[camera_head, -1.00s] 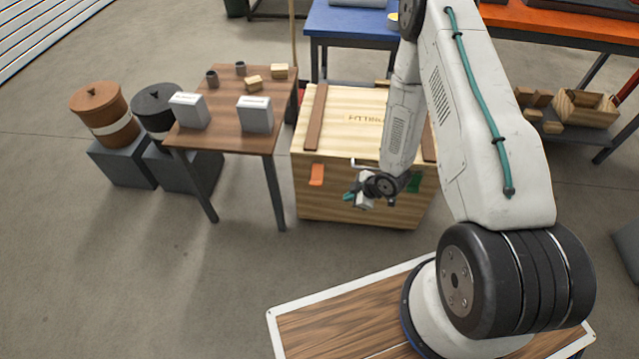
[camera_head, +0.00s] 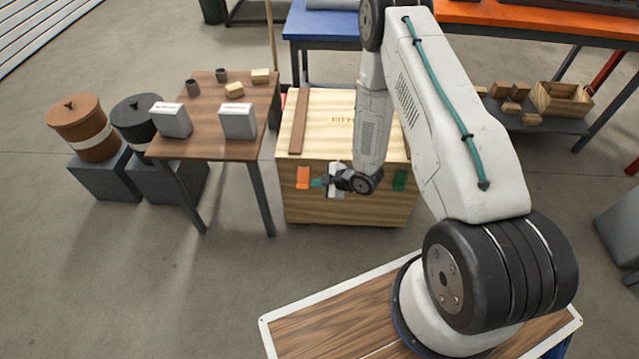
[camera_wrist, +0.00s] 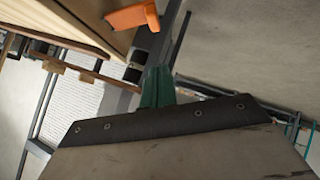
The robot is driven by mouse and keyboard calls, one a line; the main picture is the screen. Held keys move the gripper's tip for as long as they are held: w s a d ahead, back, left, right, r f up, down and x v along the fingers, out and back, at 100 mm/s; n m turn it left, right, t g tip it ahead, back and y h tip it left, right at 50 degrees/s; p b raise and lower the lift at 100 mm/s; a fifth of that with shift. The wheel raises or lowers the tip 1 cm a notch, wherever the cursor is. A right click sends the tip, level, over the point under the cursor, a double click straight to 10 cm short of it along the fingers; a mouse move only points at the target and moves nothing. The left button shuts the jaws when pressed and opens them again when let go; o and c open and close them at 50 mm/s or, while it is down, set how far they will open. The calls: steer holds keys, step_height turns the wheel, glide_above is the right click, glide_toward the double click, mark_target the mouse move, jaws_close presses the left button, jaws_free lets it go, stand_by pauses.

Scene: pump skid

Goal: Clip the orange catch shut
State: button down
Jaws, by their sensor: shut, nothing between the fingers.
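The orange catch (camera_head: 303,178) is on the upper left of the front of a pale wooden crate (camera_head: 350,208). In the wrist view the orange catch (camera_wrist: 133,17) is at the top edge, partly cut off, and looks as if it sticks out from the wood. My gripper (camera_head: 317,183) is just right of the catch in the head view, its teal fingertips pointing at it. In the wrist view the teal fingers of my gripper (camera_wrist: 158,85) are together and empty, below the catch with a small gap. I cannot tell whether they touch.
A green catch (camera_head: 400,180) is on the crate's right front. A brown table (camera_head: 205,144) with boxes and cups stands close on the left. Two lidded bins stand on grey blocks farther left. Open floor lies in front of the crate.

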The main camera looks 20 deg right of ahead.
mark_target(298, 188)
steer(key=w+f, duration=0.1)
steer(key=f, duration=0.1)
steer(key=w+a+f, duration=0.1)
steer(key=w+f, duration=0.1)
steer(key=w+a+f, duration=0.1)
steer(key=w+f, duration=0.1)
steer(key=shift+w+a+f, duration=0.1)
steer(key=shift+a+f, duration=0.15)
steer(key=shift+f, duration=0.15)
steer(key=shift+w+f, duration=0.25)
steer(key=shift+f, duration=0.15)
